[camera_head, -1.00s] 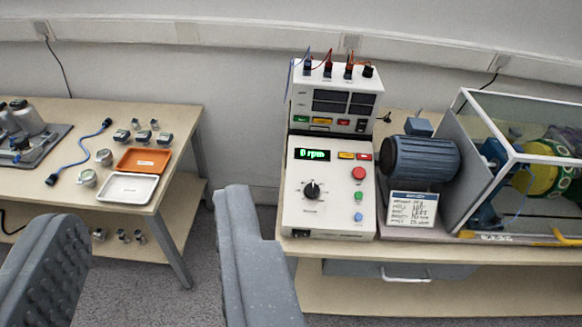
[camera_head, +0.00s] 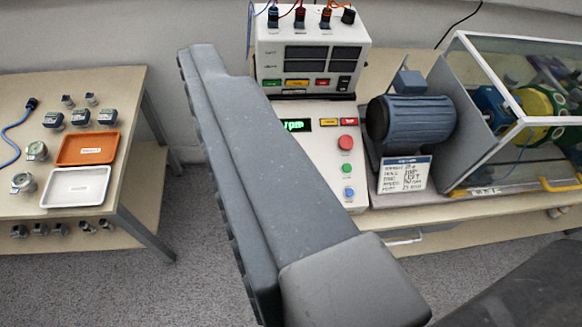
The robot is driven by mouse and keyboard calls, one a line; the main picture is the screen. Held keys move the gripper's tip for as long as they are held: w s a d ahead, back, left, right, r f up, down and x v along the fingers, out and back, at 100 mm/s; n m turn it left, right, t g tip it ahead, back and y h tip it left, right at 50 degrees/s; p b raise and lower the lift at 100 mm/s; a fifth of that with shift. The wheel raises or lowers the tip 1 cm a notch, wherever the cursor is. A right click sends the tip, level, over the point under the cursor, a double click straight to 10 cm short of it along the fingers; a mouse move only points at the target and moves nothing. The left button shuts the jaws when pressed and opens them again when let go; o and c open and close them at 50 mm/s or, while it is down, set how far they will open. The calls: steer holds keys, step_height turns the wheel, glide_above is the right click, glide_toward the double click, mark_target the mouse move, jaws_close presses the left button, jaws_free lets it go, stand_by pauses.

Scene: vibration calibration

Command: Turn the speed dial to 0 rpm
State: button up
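The white control unit (camera_head: 328,165) stands on the right bench, with a dark display (camera_head: 297,125) whose green text shows "rpm" at its right end. The speed dial is hidden behind my gripper's finger. One grey finger of my gripper (camera_head: 232,125) crosses the middle of the view, its tip at upper left and its ridged face to the left. I cannot tell whether the finger touches the unit.
A red button (camera_head: 346,143) and green and blue ones below it lie right of the finger. A meter unit (camera_head: 312,55) with cables stands behind. A blue motor (camera_head: 411,122), a label card (camera_head: 404,174) and a guarded rig are to the right. The left bench holds trays and sensors.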

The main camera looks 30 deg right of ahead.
steer(key=w+d+f+m+g+h, duration=0.1)
steer(key=w+d+f+m+g, duration=0.2)
steer(key=w+d+f+m, duration=0.45)
steer(key=w+d+f+m+g+h, duration=0.1)
steer(key=w+d+f+m+g, duration=0.25)
steer(key=f, duration=0.65)
steer(key=w+d+f+m+g+b, duration=0.1)
steer(key=w+d+f+m, duration=0.2)
steer(key=f, duration=0.6)
steer(key=w+d+f+m+g+b, duration=0.1)
steer(key=w+d+f+m, duration=0.2)
steer(key=f, duration=0.6)
steer(key=w+d+f+m+g+b, duration=0.1)
steer(key=w+f+m, duration=0.3)
steer(key=f, duration=0.5)
steer(key=shift+w+d+f+g+y, duration=0.2)
steer(key=shift+d+g, duration=0.1)
steer(key=shift+d, duration=0.15)
steer(key=shift+w+d+f+g+y, duration=0.1)
steer(key=shift+w+d+g, duration=0.15)
steer(key=shift+d, duration=0.2)
steer(key=c, duration=1)
steer(key=shift+o, duration=0.2)
steer(key=shift+a, duration=0.15)
